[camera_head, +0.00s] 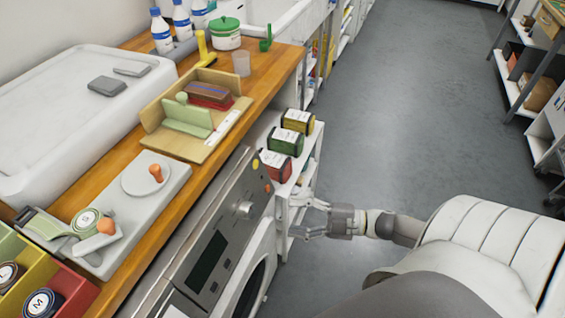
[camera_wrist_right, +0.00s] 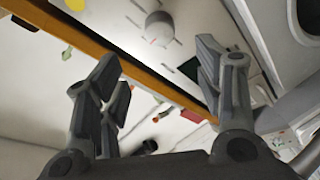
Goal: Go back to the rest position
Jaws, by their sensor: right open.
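My right arm comes in from the right in the head view. Its gripper (camera_head: 310,221) is in front of the washing machine's (camera_head: 235,240) right edge, beside the white shelf. In the right wrist view the fingers of the right gripper (camera_wrist_right: 165,95) are spread wide apart with nothing between them. Beyond them are the machine's panel with its round knob (camera_wrist_right: 159,27) and the orange-brown counter edge (camera_wrist_right: 130,62). My left gripper is not in either view.
A wooden counter (camera_head: 130,150) runs along the left. It carries a wooden tray (camera_head: 158,138), a grey board (camera_head: 150,205) and several bottles. Red, green and yellow tins (camera_head: 298,120) stand on the white shelf (camera_head: 306,180). Grey floor (camera_head: 400,90) is open at the centre.

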